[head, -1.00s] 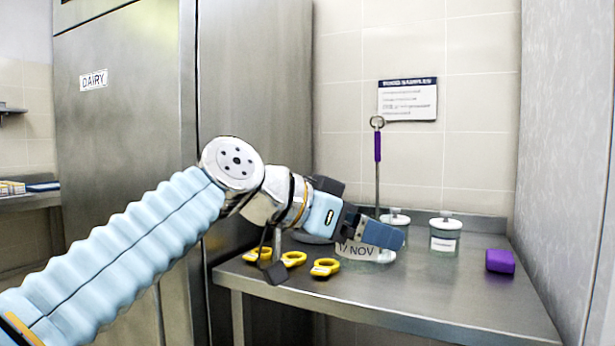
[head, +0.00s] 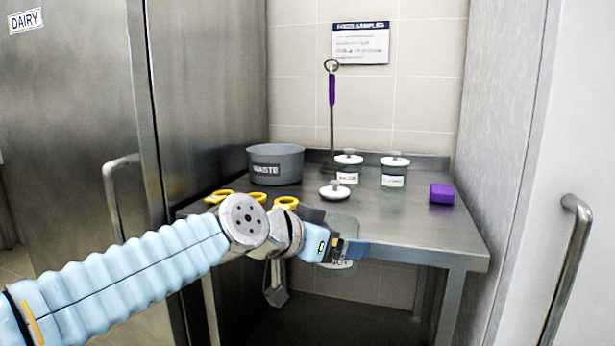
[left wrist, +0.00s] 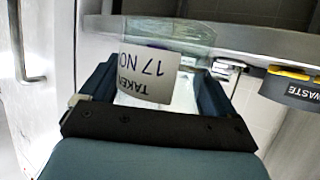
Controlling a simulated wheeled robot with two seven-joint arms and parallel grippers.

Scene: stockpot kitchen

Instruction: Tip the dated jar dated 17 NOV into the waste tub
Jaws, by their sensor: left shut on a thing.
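My left gripper (head: 348,250) is shut on a clear glass jar (head: 341,228) held near the table's front edge. The jar also shows between the fingers in the left wrist view (left wrist: 160,35); its white label (left wrist: 145,78) reads "TAKEN" and "17 NO", the rest cut off. In the head view the gripper hides much of the jar and label. The jar's contents cannot be made out. The grey waste tub (head: 275,166), marked WASTE, stands at the table's back left, apart from the jar. It also shows at the right in the left wrist view (left wrist: 292,90). My right gripper is out of view.
A white knobbed lid (head: 335,191) lies on the steel table (head: 420,225). Two lidded jars (head: 347,168) (head: 394,172) stand behind, near an upright purple-handled tool (head: 332,95). A purple block (head: 441,193) sits right.

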